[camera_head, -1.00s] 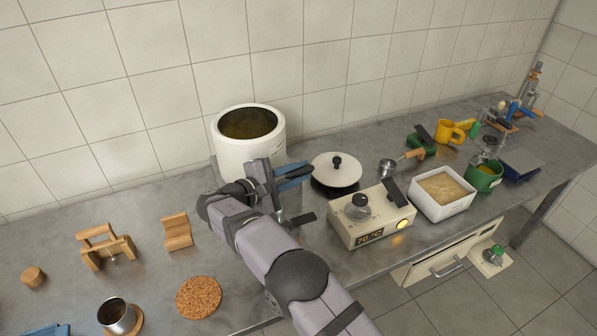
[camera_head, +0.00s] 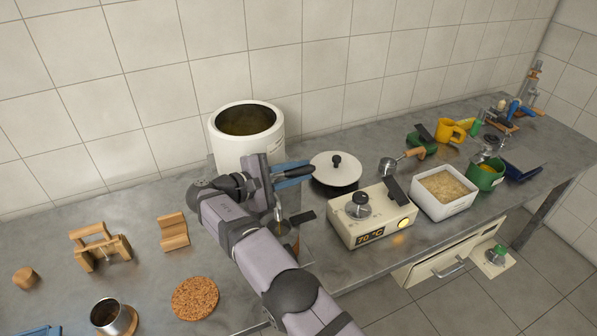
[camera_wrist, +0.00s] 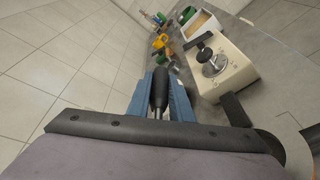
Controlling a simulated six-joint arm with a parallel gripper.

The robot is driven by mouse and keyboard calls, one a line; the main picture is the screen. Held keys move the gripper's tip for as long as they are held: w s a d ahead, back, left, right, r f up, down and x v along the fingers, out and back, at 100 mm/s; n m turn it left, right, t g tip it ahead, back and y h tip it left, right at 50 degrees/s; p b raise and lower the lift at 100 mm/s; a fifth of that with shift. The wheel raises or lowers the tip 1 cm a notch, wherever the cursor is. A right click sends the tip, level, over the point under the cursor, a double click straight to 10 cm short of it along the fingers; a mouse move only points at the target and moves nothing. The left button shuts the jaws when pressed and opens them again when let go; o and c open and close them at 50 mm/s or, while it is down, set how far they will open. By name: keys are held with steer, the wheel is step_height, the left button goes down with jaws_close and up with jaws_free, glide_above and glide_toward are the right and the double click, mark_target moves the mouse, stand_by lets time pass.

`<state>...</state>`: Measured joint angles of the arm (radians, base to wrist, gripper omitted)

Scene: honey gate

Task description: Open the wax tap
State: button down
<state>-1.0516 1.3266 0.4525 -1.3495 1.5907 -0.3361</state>
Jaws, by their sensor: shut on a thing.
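The white wax pot (camera_head: 247,151) stands against the tiled wall, with dark yellowish liquid inside. My gripper (camera_head: 299,170) is at the pot's front right side, and its blue fingers show there. In the wrist view my gripper (camera_wrist: 160,76) is shut on the black tap handle (camera_wrist: 159,91), which lies lengthwise between the fingers. The tap body is mostly hidden behind my gripper. A pale, narrow vertical shape (camera_head: 278,208) shows below my gripper, above a small brownish round surface (camera_head: 283,228); I cannot tell whether it is spout or flowing wax.
A cream heater (camera_head: 372,217) reading 70 °C and a lidded pan (camera_head: 336,171) stand to the right. A white tub (camera_head: 443,191) is beyond. A cork mat (camera_head: 195,298), wooden stands (camera_head: 100,246) and a metal cup (camera_head: 108,315) lie to the left.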

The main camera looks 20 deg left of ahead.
mark_target(299, 168)
steer(key=c, duration=1.6)
jaws_free()
steer(key=shift+r, duration=0.1)
steer(key=shift+r, duration=0.55)
step_height(299, 168, up, 7)
steer(key=shift+s+r+p, duration=0.1)
steer(key=shift+p, duration=1)
steer(key=shift+r+p, duration=0.85)
steer(key=shift+p, duration=0.2)
